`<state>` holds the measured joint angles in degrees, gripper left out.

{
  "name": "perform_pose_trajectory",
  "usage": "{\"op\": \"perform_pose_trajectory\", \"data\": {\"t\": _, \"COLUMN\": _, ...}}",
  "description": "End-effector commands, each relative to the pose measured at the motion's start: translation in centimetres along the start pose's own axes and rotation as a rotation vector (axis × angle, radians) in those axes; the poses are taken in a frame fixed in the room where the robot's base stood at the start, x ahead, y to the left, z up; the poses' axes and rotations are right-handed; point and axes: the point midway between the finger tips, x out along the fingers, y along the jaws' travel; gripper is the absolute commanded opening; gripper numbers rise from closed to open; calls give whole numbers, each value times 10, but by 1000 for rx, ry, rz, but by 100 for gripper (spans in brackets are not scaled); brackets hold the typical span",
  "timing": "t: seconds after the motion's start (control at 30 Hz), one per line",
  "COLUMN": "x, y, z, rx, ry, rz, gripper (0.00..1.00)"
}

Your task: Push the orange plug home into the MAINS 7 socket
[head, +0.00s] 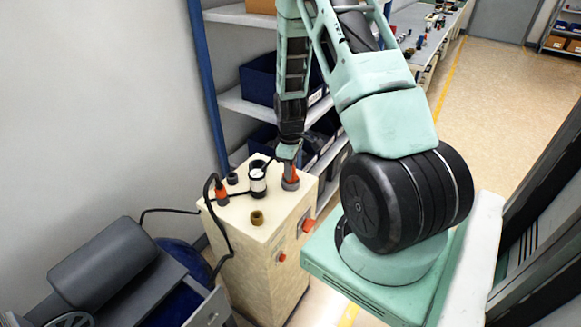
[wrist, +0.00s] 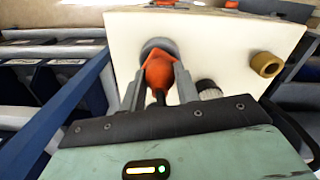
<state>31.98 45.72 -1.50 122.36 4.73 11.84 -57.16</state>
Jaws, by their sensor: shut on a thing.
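The orange plug (wrist: 160,74) is between the two grey fingers of my gripper (wrist: 161,66), which is shut on it. Its nose meets a round grey socket (wrist: 155,46) on the cream cabinet. In the head view the orange plug (head: 293,174) stands about upright at the grey socket (head: 290,184), near the cabinet top's right corner, with my gripper (head: 289,163) over it. A black cable leaves the plug's back. How deep the plug sits is hidden by the fingers. No MAINS 7 label is readable.
The cream cabinet (head: 245,243) also carries a second orange plug (head: 221,194) with a black cable, a brass fitting (head: 257,217), a white-and-black cylinder (head: 258,180) and a dark knob (head: 232,179). Orange controls (head: 308,226) are on its front. Shelves with blue bins (head: 258,80) stand behind.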

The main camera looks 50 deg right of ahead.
Motion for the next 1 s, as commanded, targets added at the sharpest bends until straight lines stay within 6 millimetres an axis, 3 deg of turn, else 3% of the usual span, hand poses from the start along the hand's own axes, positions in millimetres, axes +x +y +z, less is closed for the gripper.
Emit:
{"op": "perform_pose_trajectory", "data": {"t": 0.3, "x": 2, "y": 0, "z": 0, "rx": 0, "ry": 0, "rz": -1, "gripper": 4}}
{"op": "perform_pose_trajectory", "data": {"t": 0.33, "x": 2, "y": 0, "z": 0, "rx": 0, "ry": 0, "rz": -1, "gripper": 36}}
{"op": "perform_pose_trajectory", "data": {"t": 0.4, "x": 2, "y": 0, "z": 0, "rx": 0, "ry": 0, "rz": -1, "gripper": 56}}
{"op": "perform_pose_trajectory", "data": {"t": 0.6, "x": 2, "y": 0, "z": 0, "rx": 0, "ry": 0, "rz": 0, "gripper": 56}}
{"op": "perform_pose_trajectory", "data": {"t": 0.67, "x": 2, "y": 0, "z": 0, "rx": 0, "ry": 0, "rz": -1, "gripper": 66}}
{"op": "perform_pose_trajectory", "data": {"t": 1.0, "x": 0, "y": 0, "z": 0, "rx": 0, "ry": 0, "rz": 0, "gripper": 66}}
